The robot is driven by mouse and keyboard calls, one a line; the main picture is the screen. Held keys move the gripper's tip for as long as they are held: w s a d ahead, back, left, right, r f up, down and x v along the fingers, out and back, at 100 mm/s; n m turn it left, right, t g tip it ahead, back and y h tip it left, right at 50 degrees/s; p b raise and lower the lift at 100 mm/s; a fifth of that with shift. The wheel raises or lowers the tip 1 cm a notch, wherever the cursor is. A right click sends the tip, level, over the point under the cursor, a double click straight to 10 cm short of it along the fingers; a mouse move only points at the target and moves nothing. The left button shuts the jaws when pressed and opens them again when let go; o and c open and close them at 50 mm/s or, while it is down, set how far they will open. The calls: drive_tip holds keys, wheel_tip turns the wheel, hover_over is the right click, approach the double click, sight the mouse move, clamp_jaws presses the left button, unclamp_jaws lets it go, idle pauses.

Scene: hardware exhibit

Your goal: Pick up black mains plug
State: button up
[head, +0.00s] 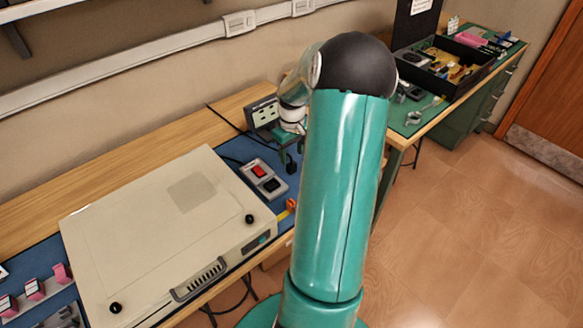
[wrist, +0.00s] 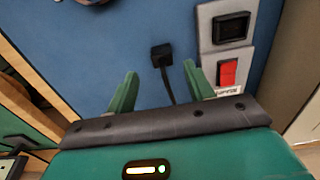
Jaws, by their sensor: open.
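A small black plug (wrist: 162,55) with a black cable lies on a blue mat (wrist: 120,40) in the wrist view. It is a little ahead of my gripper (wrist: 161,80), whose two green fingers are open and apart. The plug is roughly in line with the gap between them, and its cable runs back through that gap under the gripper. Nothing is held. In the head view my gripper (head: 287,160) hangs over the workbench beside the grey switch panel, partly behind my arm. I cannot make out the plug there.
The grey panel (head: 263,177) with a red rocker switch (wrist: 228,72) and black socket (wrist: 232,28) sits close right of the plug in the wrist view. A large beige case (head: 165,230) fills the bench's left. A grey meter box (head: 262,112) stands behind.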

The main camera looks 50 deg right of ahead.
sight(292, 163)
drive_tip(key=f, duration=0.5)
drive_tip(key=shift+s+a+f, duration=0.15)
drive_tip(key=shift+a+f, duration=0.05)
drive_tip(key=c, duration=0.9)
